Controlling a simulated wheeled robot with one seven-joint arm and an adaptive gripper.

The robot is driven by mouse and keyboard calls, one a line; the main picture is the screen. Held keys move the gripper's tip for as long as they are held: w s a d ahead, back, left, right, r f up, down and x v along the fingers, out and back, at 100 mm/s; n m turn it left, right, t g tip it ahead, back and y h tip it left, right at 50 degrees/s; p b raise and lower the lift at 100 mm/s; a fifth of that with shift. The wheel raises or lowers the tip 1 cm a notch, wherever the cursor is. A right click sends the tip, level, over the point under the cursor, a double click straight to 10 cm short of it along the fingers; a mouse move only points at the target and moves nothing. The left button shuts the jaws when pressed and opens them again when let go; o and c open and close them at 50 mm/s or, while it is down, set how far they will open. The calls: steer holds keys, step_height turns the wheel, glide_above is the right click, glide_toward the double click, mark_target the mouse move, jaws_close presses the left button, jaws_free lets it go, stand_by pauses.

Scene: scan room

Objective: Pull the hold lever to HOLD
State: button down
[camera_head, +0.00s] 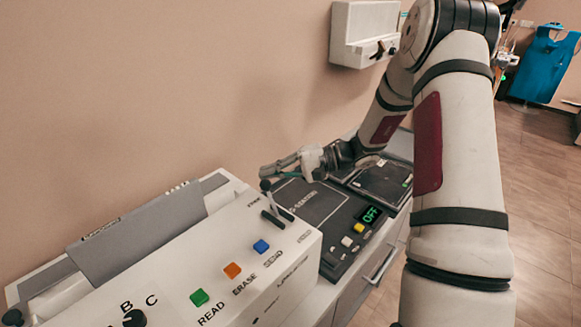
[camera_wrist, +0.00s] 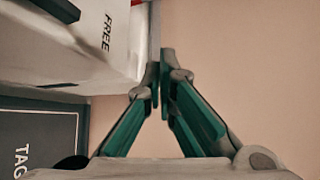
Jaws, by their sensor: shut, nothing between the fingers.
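The hold lever (camera_head: 270,197) is a pale shaft with a dark knob, standing up from a dark slot on the sloped face of the white reader unit (camera_head: 185,258). It leans toward the back end of the slot, on the side of a small label. My gripper (camera_head: 265,175) is at the knob, its fingers pointing left; I cannot tell whether they touch it. In the wrist view my gripper (camera_wrist: 160,80) has its fingertips together, with nothing seen between them. A grey upright bar (camera_wrist: 154,28), perhaps the lever, shows just beyond the tips, near the label FREE (camera_wrist: 108,32).
Green (camera_head: 199,297), orange (camera_head: 232,270) and blue (camera_head: 261,246) buttons line the unit's face, marked READ, ERASE and SEND. A wall box (camera_head: 363,35) hangs behind my arm.

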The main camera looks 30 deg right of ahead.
steer(key=shift+s+a+r+p, duration=0.1)
steer(key=shift+s+r+p, duration=0.1)
steer(key=shift+s, duration=0.45)
steer(key=shift+s+a+r+p, duration=0.1)
steer(key=shift+s+r+p, duration=0.1)
steer(key=shift+s, duration=0.45)
steer(key=shift+s+a+r+p, duration=0.1)
steer(key=shift+s+r+p, duration=0.1)
steer(key=shift+s, duration=0.45)
steer(key=shift+s+d+r+n+t+y+b, duration=0.25)
steer(key=shift+s+n+t+y+b, duration=0.15)
steer(key=shift+s+n+y, duration=0.15)
steer(key=s+n+y, duration=0.1)
steer(key=s+d+n+y, duration=0.1)
steer(key=s+r+n+t+y+b, duration=0.1)
steer(key=shift+s+d, duration=0.15)
steer(key=shift+d, duration=0.05)
steer(key=v, duration=1.2)
